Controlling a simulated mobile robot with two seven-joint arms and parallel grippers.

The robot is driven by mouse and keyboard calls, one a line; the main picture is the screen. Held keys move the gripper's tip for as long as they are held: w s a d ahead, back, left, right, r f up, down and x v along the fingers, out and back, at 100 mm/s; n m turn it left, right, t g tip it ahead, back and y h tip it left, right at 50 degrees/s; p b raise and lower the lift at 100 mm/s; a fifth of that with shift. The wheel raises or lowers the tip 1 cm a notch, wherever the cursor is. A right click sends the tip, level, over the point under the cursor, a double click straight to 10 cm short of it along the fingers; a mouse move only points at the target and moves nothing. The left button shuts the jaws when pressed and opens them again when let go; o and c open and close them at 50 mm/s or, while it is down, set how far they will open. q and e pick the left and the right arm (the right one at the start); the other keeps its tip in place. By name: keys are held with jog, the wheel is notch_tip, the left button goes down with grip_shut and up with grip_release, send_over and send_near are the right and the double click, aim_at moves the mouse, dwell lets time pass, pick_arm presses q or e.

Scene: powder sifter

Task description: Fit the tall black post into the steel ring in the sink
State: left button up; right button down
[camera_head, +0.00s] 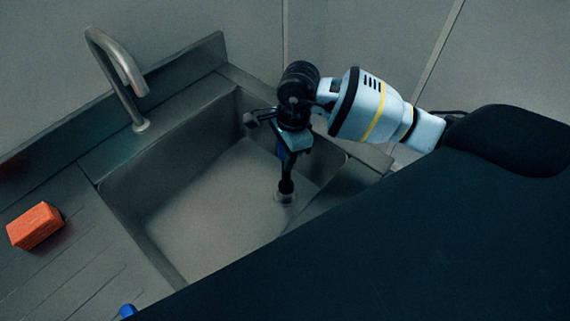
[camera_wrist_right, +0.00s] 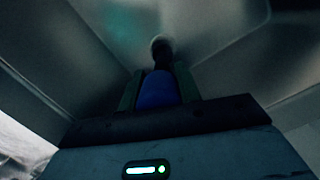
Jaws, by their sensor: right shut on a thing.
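My right gripper (camera_head: 284,150) reaches down into the sink and is shut on the tall black post (camera_head: 286,186) at a blue section. The post points down, close to upright. The steel ring (camera_head: 284,199) is on the sink floor, and the post's lower end meets it in the head view. In the right wrist view the blue section sits between the fingers (camera_wrist_right: 158,88), with the dark post (camera_wrist_right: 162,54) beyond and the ring (camera_wrist_right: 160,40) at its far end. I cannot tell how deep the post sits in the ring. My left gripper is not in view.
The steel sink (camera_head: 165,215) has walls around the post, with its right wall near my right arm. A curved faucet (camera_head: 125,75) stands at the back left. An orange block (camera_head: 35,226) lies on the drainboard. A small blue thing (camera_head: 127,311) shows at the bottom edge.

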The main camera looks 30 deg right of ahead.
jog(key=shift+f, duration=2.2)
jog(key=c, duration=1)
grip_release()
jog(key=shift+f, duration=0.1)
jog(key=r, duration=0.4)
jog(key=d+r, duration=0.1)
jog(key=r, duration=0.7)
jog(key=shift+d+r, duration=0.15)
jog(key=shift+d, duration=0.25)
